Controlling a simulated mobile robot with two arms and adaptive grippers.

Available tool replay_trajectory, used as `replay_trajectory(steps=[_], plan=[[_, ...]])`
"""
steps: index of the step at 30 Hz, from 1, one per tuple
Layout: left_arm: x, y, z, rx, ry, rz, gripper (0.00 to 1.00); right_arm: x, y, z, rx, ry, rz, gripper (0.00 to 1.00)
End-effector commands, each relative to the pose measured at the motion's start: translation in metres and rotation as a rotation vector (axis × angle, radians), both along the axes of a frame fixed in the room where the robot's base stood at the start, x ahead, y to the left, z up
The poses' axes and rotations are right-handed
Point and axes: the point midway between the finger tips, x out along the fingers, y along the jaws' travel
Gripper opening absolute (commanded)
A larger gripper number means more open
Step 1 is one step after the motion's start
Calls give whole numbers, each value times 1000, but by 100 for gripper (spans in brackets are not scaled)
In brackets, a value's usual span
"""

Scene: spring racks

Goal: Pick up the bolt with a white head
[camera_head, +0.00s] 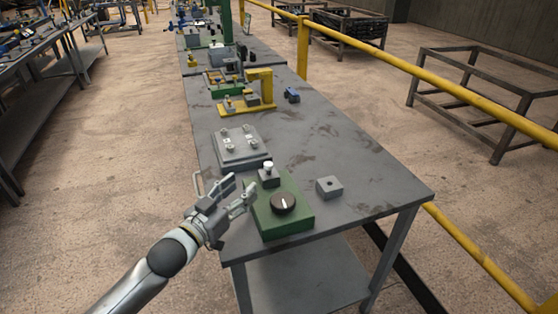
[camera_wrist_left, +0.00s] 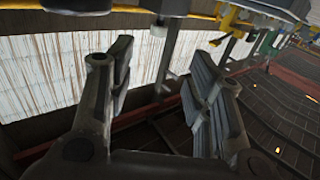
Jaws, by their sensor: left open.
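My right gripper is not in view.
The green fixture (camera_head: 298,217) carries a dark round knob (camera_head: 284,203). A loose grey block (camera_head: 329,187) lies to its right. A grey plate fixture (camera_head: 242,146) and a yellow fixture (camera_head: 262,91) stand farther back. The table's (camera_head: 365,165) right side is mostly clear.

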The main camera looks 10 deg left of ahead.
Motion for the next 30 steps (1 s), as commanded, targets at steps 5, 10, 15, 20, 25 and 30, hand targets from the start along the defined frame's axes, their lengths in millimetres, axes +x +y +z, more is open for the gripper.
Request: replay_trajectory(steps=[5, 10, 15, 20, 25, 30], plan=[[20, -6, 2, -1, -3, 1, 48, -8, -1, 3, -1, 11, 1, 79], [42, -13, 1, -1, -1, 1, 48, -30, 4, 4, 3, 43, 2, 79], [52, -17, 0, 0, 0, 0, 48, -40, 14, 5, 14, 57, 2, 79], [66, -23, 1, -1, -1, 1, 48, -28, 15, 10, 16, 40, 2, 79], [88, -31, -1, -1, -1, 0, 48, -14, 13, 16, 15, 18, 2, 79], [100, -35, -2, -1, 0, -1, 48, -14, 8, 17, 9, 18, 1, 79]])
